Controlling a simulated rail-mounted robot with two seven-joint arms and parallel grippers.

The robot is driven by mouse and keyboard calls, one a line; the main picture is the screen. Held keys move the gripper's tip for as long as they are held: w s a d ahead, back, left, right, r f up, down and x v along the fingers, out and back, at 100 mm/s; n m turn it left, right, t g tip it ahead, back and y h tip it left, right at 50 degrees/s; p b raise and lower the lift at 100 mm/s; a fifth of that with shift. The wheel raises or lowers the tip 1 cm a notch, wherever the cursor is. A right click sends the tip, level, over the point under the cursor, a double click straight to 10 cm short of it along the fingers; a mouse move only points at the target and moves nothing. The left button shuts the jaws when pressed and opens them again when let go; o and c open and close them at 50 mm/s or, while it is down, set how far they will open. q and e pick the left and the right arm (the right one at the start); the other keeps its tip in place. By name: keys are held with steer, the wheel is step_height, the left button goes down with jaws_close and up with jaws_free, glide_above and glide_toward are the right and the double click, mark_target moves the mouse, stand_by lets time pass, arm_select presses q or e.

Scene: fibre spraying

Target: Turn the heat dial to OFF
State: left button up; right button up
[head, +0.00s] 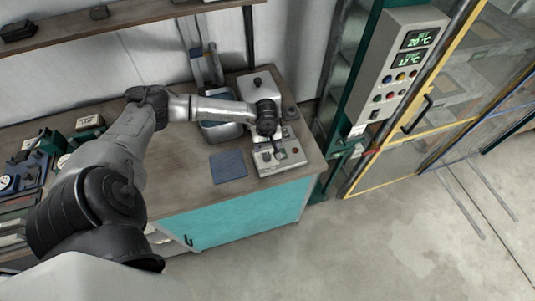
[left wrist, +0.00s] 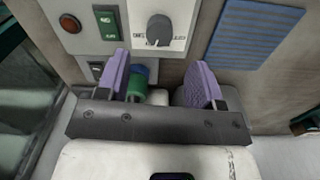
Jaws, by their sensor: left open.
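The heat dial (left wrist: 158,29) is a dark grey round knob on a pale panel with small print around it, too small to read surely. It belongs to the grey control box (head: 268,167) on the bench's right end. My left gripper (left wrist: 160,80) has purple finger pads, open and apart, with nothing held. The dial lies beyond the fingertips, roughly between them in the picture, with no visible contact. In the head view my left gripper (head: 277,150) is over the box and hides part of it. My right gripper is not in view.
The panel also has a red-brown round button (left wrist: 70,23) and a green rocker switch (left wrist: 107,21). A blue ribbed mat (head: 228,167) lies left of the box. A metal tray (head: 222,131) stands behind. A tall grey control panel (head: 397,72) stands at right.

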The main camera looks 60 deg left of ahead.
mark_target(267, 155)
arm_select(q)
steer(key=shift+f, duration=3.35)
steer(key=c, duration=0.9)
